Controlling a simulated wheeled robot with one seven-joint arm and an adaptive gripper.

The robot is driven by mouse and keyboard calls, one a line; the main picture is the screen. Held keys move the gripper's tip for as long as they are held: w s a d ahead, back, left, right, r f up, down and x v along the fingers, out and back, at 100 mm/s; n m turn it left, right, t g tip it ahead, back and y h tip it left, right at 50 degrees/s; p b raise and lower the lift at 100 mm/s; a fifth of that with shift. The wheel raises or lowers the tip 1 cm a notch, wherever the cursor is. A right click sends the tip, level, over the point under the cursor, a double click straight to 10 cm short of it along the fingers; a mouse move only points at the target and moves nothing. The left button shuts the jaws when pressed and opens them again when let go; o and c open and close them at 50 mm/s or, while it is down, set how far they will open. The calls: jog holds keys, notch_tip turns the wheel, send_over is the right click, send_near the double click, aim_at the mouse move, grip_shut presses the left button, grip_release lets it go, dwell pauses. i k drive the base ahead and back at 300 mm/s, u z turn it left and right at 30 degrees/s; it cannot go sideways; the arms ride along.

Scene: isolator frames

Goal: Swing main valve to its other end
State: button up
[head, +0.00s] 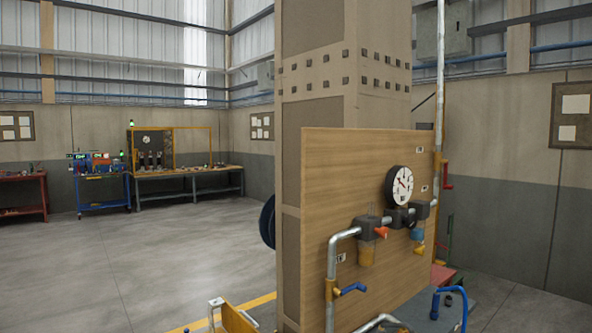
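A wooden panel (335,200) carries grey pipework with several valves; the labels are too small to read, so I cannot tell which is the main valve. A blue lever (352,288) sticks out to the right from the vertical pipe at the panel's lower left. A red handle (381,232) sits on the left dark block, and a blue knob (417,234) with a yellow lever (420,249) below it sits further right. A red lever (447,182) is on a pipe beyond the panel's right edge. My gripper is not in view.
A round white gauge (400,186) stands above the pipework. A thick column (305,110) rises behind the panel. A blue bent tube (436,302) is at the lower right. Open floor (170,265) lies left, with a blue cart (101,187) and a workbench (190,172) at the back.

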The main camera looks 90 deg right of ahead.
aim_at(445, 186)
jog(key=z, duration=3.65)
jog(key=i, duration=0.5)
jog(key=k, duration=0.6)
jog(key=z, duration=0.75)
jog(key=i, duration=1.1)
jog(key=u, duration=0.45)
jog(key=i, duration=0.55)
jog(key=u, duration=0.6)
